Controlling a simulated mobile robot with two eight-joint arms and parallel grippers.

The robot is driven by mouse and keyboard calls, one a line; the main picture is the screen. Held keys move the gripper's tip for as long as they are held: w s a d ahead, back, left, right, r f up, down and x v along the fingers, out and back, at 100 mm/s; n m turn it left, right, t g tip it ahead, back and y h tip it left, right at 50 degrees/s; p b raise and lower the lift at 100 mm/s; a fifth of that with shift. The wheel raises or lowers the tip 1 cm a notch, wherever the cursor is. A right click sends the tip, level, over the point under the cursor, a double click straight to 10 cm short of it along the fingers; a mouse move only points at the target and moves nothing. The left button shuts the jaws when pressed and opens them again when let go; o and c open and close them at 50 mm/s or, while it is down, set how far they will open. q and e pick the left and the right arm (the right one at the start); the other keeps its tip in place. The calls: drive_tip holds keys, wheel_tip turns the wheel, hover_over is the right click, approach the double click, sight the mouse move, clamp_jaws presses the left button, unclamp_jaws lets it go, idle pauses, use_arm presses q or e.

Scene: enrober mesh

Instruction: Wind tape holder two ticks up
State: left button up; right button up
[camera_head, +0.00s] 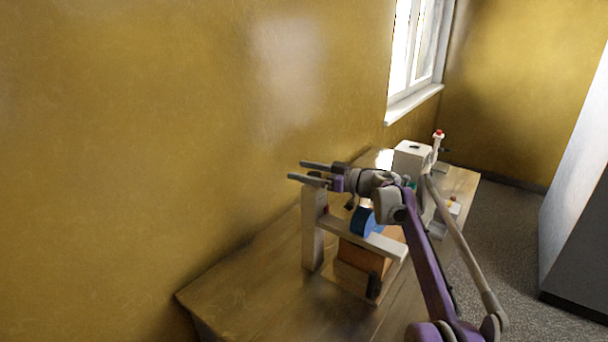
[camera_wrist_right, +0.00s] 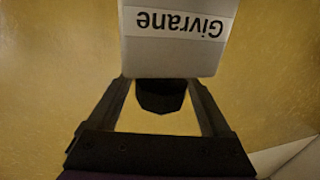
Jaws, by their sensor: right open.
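A pale frame with an upright post (camera_head: 312,240) and a crossbar (camera_head: 375,240) stands on the wooden table, with a blue rounded piece (camera_head: 363,221) by the bar. I cannot tell for sure which part is the tape holder. My right gripper (camera_head: 297,170) is open near the top of the post, its fingers pointing left. In the right wrist view, a white block (camera_wrist_right: 170,50) labelled "Givrane", upside down, is beyond the fingertips. A dark knob (camera_wrist_right: 160,96) below it shows between the open fingers (camera_wrist_right: 157,84); contact is not clear. My left gripper is not in view.
The wooden table (camera_head: 240,298) runs along the yellow wall, its near left part bare. An orange-brown block (camera_head: 362,258) is under the crossbar. A white box (camera_head: 411,157) and a red-topped post (camera_head: 438,140) stand farther back. My right arm hides part of the table.

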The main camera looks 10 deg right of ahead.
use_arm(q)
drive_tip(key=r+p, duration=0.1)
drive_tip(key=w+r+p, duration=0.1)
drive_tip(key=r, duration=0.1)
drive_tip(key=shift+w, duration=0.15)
use_arm(e)
wheel_tip(320, 180, up, 9)
